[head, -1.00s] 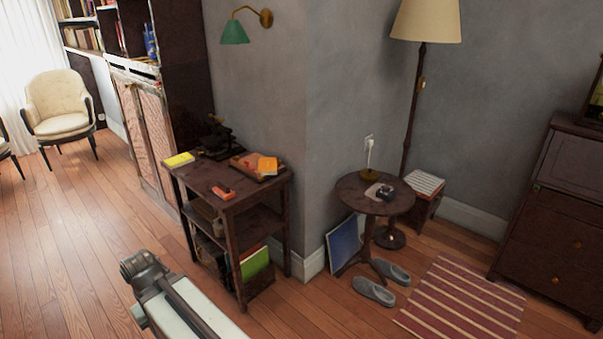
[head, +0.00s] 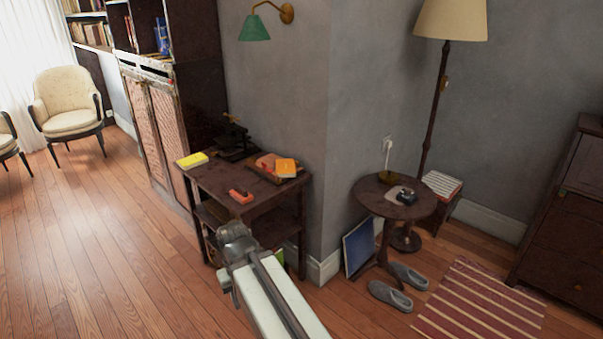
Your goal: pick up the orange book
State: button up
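A small orange book (head: 286,167) lies on the right part of the top of a dark wooden side table (head: 215,182), against the grey wall. It rests on or against a reddish-brown item (head: 267,162); I cannot tell which. My arm reaches in from the bottom, and its grey joint is in front of the side table, lower in the picture than the book and apart from it. My gripper's fingers do not show. The arm hides part of the table's lower shelves.
On the same tabletop are a yellow book (head: 192,160), a dark object (head: 233,138) and a red-orange item (head: 241,196). A round table (head: 372,196), a floor lamp (head: 450,20) and slippers (head: 390,296) are to the right. Wooden floor (head: 110,250) is clear on the left.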

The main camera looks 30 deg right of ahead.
aim_at(285, 168)
jog(key=i, duration=0.9)
jog(key=u, duration=0.05)
